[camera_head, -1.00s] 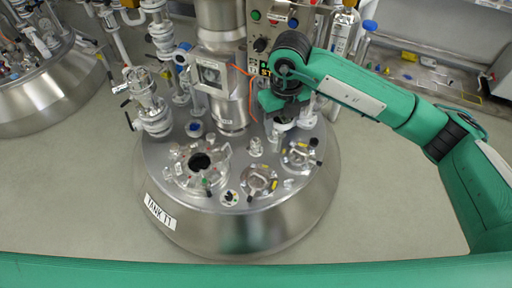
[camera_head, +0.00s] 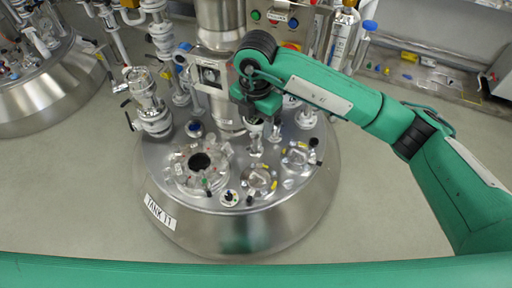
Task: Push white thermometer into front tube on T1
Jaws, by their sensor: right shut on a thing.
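Tank T1 (camera_head: 255,222) is a round steel vessel with a "TANK T1" label, standing in the middle of the view. My right gripper (camera_head: 264,127) is over the back right part of its lid, pointing down. It is shut on the white thermometer (camera_head: 254,128), of which only a small pale part shows under the gripper. A small upright tube fitting (camera_head: 256,148) stands on the lid just below it. I cannot tell whether the thermometer touches or enters this tube. My left gripper is not in view.
The lid also carries a large open port (camera_head: 200,162), two smaller round ports (camera_head: 259,179) and (camera_head: 299,156), and a valve stack (camera_head: 150,105) at the left. A steel column (camera_head: 222,90) and a control box (camera_head: 283,18) stand behind.

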